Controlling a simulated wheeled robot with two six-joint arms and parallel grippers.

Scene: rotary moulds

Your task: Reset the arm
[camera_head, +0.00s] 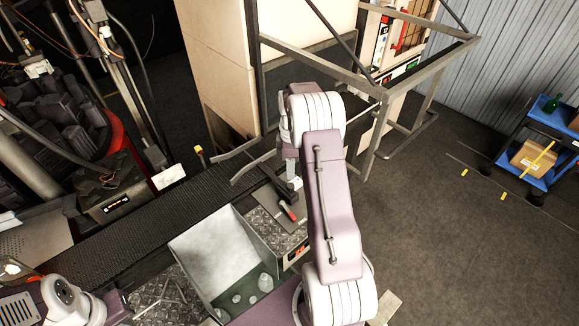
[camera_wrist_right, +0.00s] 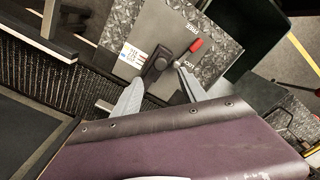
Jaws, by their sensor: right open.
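My right arm reaches up the middle of the head view and bends down at its far end. Its gripper (camera_head: 284,190) hangs over a grey plate (camera_head: 268,208) beside the conveyor. In the right wrist view the two grey fingers of the right gripper (camera_wrist_right: 168,72) are apart, with nothing clearly held between them. A red-handled lever (camera_head: 288,212) on the plate is just beyond the fingertips; it also shows in the right wrist view (camera_wrist_right: 195,47). My left arm shows only in part at the bottom left, and its gripper is out of view.
A dark conveyor belt (camera_head: 130,225) runs diagonally on the left. An open bin (camera_head: 200,285) with several pale pieces stands before the plate. A metal frame (camera_head: 375,90) stands behind my right arm. A blue cart (camera_head: 545,150) is at the far right. Floor between is clear.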

